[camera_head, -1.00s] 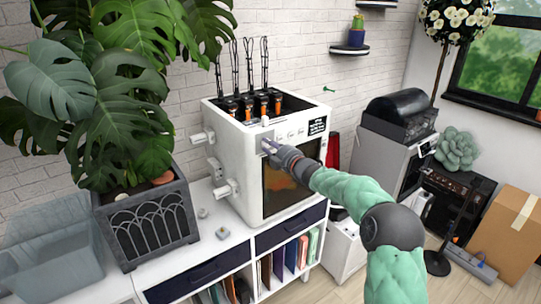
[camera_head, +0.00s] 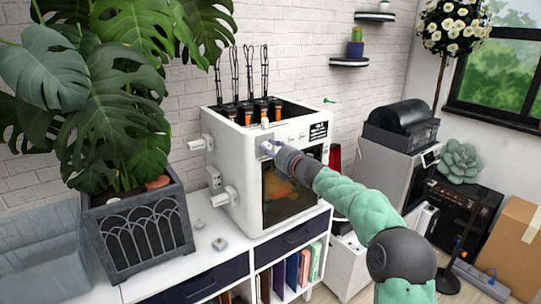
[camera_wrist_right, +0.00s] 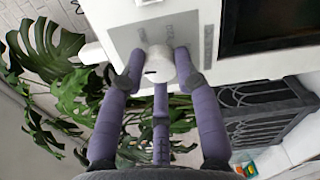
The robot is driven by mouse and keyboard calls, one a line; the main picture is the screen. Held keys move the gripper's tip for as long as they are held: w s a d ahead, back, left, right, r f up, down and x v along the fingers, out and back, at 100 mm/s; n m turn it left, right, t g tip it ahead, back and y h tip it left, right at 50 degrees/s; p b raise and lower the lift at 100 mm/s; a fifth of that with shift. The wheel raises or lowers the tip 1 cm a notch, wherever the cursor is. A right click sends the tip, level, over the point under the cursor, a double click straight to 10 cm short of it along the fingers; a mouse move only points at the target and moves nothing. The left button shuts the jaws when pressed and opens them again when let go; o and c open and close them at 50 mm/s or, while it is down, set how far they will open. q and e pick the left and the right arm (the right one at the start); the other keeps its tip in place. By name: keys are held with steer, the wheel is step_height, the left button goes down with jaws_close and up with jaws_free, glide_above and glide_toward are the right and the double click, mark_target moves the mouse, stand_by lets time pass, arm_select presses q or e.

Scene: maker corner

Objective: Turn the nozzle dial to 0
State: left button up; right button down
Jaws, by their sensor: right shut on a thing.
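The white machine (camera_head: 232,172) stands on the white cabinet, with a dark front window and a row of small controls along its upper front. My right gripper (camera_head: 268,149) is at the upper left of that front. In the right wrist view, my right gripper (camera_wrist_right: 157,75) has its purple fingers closed around a round white dial (camera_wrist_right: 160,62) on a grey panel. A short dark mark shows on the dial's face. Lettering beside the dial is partly hidden and too blurred to read, so its setting cannot be told. My left gripper is not in view.
A dark planter (camera_head: 140,229) with a large leafy plant stands left of the machine. Two small light items (camera_head: 219,243) lie on the cabinet top between them. Pegs stick out of the machine's left side.

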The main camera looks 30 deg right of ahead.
steer(key=shift+d+n+b, duration=0.1)
steer(key=shift+n+b, duration=0.35)
steer(key=shift+n, duration=0.35)
steer(key=shift+r, duration=0.1)
steer(key=c, duration=0.9)
jaws_free()
steer(key=shift+d, duration=0.1)
steer(key=shift+s, duration=0.1)
steer(key=s, duration=1.1)
steer(key=shift+s+d, duration=0.4)
